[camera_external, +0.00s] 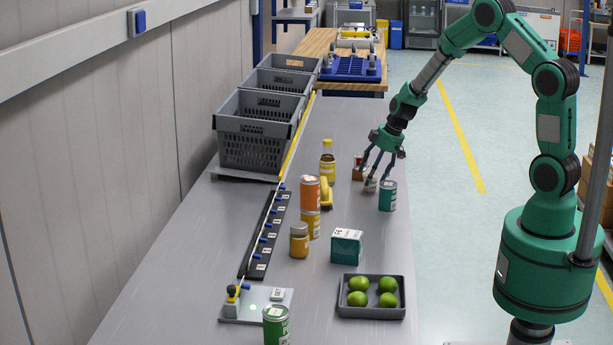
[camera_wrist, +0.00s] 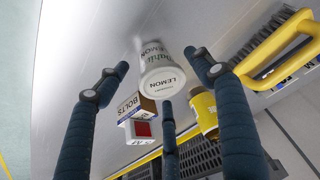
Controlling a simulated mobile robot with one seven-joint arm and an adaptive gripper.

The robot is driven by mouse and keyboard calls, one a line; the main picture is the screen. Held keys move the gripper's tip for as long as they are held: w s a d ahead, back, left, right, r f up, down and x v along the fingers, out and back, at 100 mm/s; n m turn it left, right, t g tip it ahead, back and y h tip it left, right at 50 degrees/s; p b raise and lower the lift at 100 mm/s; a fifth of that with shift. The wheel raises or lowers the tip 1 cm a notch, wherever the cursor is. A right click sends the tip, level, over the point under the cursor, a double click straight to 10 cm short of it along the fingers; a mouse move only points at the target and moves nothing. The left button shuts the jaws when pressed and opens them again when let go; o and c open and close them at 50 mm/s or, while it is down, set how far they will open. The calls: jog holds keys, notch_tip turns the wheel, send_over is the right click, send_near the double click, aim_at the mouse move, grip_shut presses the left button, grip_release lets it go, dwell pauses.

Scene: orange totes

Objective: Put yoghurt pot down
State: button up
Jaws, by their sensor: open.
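Gaps show between the pot and the fingers. In the external view my gripper (camera_external: 375,176) is low over the table's right side, fingers pointing down and open. The pot (camera_external: 370,185) shows small and upright on the table, partly hidden by the fingers.
A teal can (camera_external: 387,196) stands close right of the pot; a small box (camera_external: 359,173) is behind it. A yellow-labelled bottle (camera_external: 327,165), a yellow brush (camera_external: 325,194) and stacked cans (camera_external: 310,191) stand left. A lime tray (camera_external: 344,310) is nearer the front.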

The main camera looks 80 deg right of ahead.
jog(key=shift+s+r, duration=0.1)
jog(key=shift+r, duration=0.45)
jog(key=p+v, duration=0.2)
jog(key=v, duration=0.9)
jog(key=shift+s+a, duration=0.1)
jog(key=s+a+r+n, duration=0.1)
jog(key=a+r, duration=0.8)
jog(key=a, duration=0.4)
jog(key=s+a+r+n, duration=0.1)
jog(key=s+a+r, duration=0.1)
jog(key=a+r, duration=0.9)
jog(key=s+a+r, duration=0.2)
jog(key=s+a, duration=0.7)
jog(key=s+a+r+t+y, duration=0.1)
jog(key=s+a+r, duration=0.2)
jog(key=s+a, duration=0.6)
jog(key=shift+s, duration=0.3)
